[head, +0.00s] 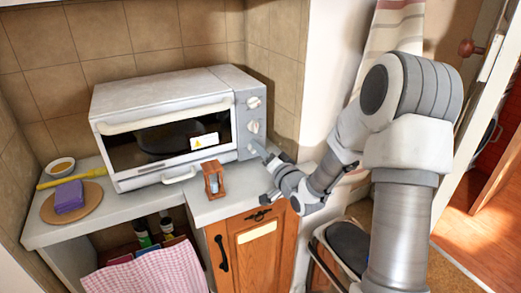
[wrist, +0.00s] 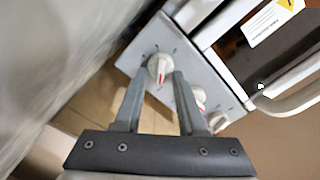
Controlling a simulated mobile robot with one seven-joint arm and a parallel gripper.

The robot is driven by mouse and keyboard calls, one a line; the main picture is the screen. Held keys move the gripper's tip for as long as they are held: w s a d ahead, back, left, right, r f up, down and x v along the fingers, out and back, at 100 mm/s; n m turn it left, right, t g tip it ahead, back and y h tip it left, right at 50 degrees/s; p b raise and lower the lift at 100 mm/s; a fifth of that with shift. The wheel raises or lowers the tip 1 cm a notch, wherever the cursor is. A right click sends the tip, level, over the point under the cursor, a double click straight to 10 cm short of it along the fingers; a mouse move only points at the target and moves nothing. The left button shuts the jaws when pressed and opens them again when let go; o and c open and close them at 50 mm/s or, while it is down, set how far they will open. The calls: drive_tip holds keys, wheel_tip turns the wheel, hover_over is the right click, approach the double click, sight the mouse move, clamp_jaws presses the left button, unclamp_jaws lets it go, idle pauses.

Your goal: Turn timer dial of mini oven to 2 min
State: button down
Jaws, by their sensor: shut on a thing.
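The white mini oven (head: 165,92) stands on the counter, its glass door closed. Its right-hand control panel carries three dials in a column. The top dial (head: 254,103) and middle dial (head: 253,127) show in the head view; the bottom one is hidden there by my gripper (head: 264,152). In the wrist view my gripper (wrist: 161,77) is shut on the bottom dial (wrist: 159,65), with one finger on each side. A red mark on this dial points toward my palm. The other dials (wrist: 198,96) sit beyond the right finger. I cannot read which is the timer.
A small wooden hourglass-like item (head: 213,180) stands on the counter before the oven, left of my gripper. A purple sponge (head: 69,196) lies on a round board, near a bowl (head: 60,166). A checked cloth (head: 150,273) hangs below. The wall is close right of the oven.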

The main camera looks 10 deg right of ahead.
drive_tip(key=shift+m, duration=0.3)
drive_tip(key=shift+r, duration=0.1)
drive_tip(key=c, duration=0.5)
unclamp_jaws()
drive_tip(key=p+v, duration=0.4)
drive_tip(key=v, duration=0.8)
drive_tip(key=shift+d, duration=0.15)
drive_tip(key=shift+s+d+r+p, duration=0.1)
drive_tip(key=shift+s+r+p, duration=0.05)
drive_tip(key=shift+p, duration=1)
